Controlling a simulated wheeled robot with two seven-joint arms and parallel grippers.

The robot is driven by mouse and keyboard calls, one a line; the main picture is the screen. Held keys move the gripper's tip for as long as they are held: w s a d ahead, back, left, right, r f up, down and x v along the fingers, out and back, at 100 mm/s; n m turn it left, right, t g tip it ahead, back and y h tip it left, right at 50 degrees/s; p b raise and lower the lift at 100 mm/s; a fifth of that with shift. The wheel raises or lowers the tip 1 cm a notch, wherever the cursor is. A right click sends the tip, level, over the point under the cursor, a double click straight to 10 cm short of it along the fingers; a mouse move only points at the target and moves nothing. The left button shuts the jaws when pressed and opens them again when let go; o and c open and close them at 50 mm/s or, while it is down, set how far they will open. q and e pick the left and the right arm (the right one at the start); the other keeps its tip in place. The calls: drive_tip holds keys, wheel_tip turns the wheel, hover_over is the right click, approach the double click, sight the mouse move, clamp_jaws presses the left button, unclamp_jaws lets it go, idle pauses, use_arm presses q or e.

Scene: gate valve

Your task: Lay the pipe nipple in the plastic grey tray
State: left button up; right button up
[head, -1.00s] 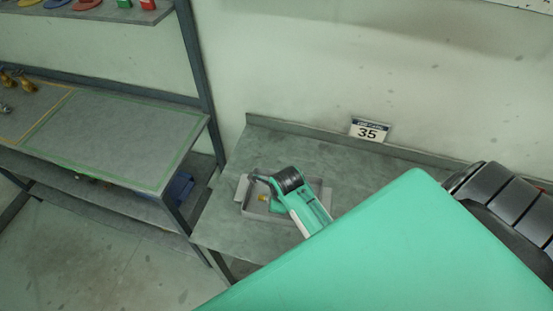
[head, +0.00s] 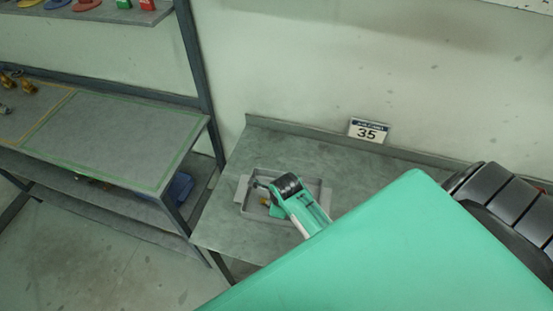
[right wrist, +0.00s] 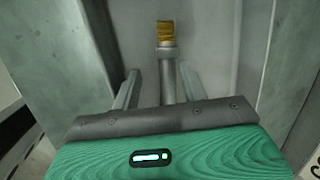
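The plastic grey tray (head: 322,192) sits on the grey bench; its floor and walls fill much of the right wrist view (right wrist: 215,35). The pipe nipple (right wrist: 167,75) is a grey tube with a yellow-brass end, and in the head view its brass end (head: 264,201) shows inside the tray outline. My right gripper (right wrist: 160,88) is over the tray, with fingers apart. The nipple lies between them with a visible gap on each side. In the head view the right gripper (head: 257,184) partly hides the tray and the nipple. My left gripper is not in view.
The bench (head: 290,150) has clear room behind and left of the tray. A sign reading 35 (head: 368,131) stands at its back edge. A shelf rack (head: 110,135) with brass fittings (head: 12,80) at far left stands to the left.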

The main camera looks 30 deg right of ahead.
drive_tip(key=b+v, duration=0.3)
drive_tip(key=v, duration=1)
drive_tip(key=shift+r, duration=0.4)
drive_tip(key=shift+s+a+f, duration=0.1)
drive_tip(key=shift+s, duration=0.05)
